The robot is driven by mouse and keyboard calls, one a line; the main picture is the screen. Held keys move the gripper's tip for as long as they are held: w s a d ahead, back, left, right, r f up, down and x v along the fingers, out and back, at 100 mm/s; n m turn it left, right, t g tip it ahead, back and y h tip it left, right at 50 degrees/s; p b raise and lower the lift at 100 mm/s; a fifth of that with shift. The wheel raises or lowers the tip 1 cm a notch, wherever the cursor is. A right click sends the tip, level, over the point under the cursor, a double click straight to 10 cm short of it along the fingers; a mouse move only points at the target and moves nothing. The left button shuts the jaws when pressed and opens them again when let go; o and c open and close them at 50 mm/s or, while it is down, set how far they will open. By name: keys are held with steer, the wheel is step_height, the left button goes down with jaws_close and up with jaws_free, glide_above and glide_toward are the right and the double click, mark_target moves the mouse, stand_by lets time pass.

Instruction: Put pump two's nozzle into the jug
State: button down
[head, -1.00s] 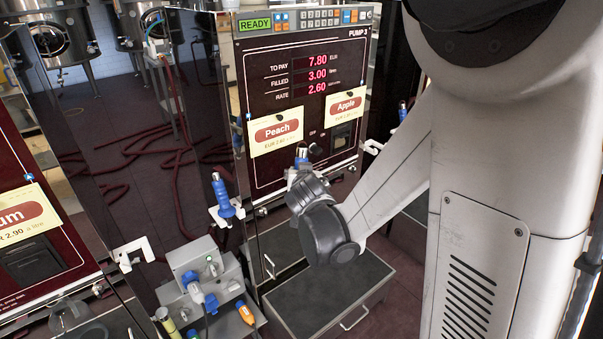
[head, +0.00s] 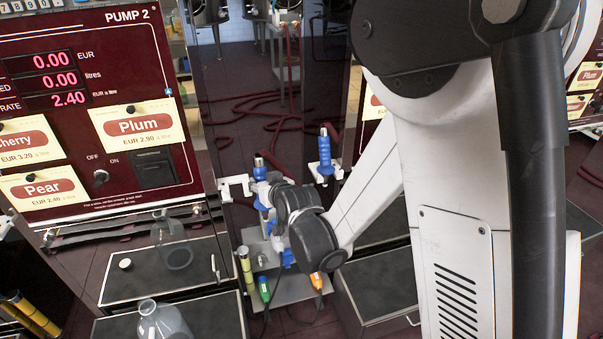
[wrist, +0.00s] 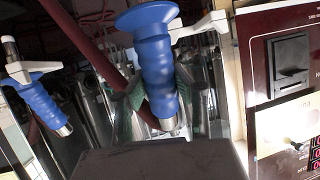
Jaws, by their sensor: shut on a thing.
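Pump two's panel (head: 75,110) is at left in the head view, reading 0.00 EUR, 0.00 litres and rate 2.40. My gripper (head: 272,203) is at the white holder (head: 236,186) beside this panel. It is shut on a blue nozzle (head: 263,193) with a metal end pointing up in the head view. In the wrist view the nozzle (wrist: 152,65) is between my fingers (wrist: 158,108), close to the white holder (wrist: 205,26); whether it still touches the holder is unclear. A clear glass jug (head: 173,246) stands on the dark shelf below the panel. A second clear jug (head: 163,321) stands lower down.
Another blue nozzle (head: 325,155) hangs in a holder to the right of my gripper. Below is a grey box (head: 288,290) with green and orange-handled items. A dark drawer unit (head: 375,285) stands to the right. Red hoses lie on the floor behind.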

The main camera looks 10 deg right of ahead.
steer(key=s+a+f+n+g+y+b, duration=0.2)
steer(key=s+a+f+n+y, duration=0.1)
steer(key=a, duration=0.7)
steer(key=s+a+f+n+g+y+b, duration=0.2)
steer(key=s+a+n, duration=0.1)
steer(key=a, duration=0.8)
steer(key=n+g+y+b, duration=0.3)
steer(key=n+g+b, duration=0.2)
steer(key=g+b, duration=0.15)
glide_above(141, 301)
step_height(141, 301, down, 7)
steer(key=shift+f+t, duration=0.2)
steer(key=shift+t, duration=0.25)
steer(key=shift+f, duration=0.1)
steer(key=shift+f+b, duration=2.9)
steer(key=shift+f, duration=0.9)
steer(key=c, duration=1.3)
jaws_free()
steer(key=shift+c, duration=0.2)
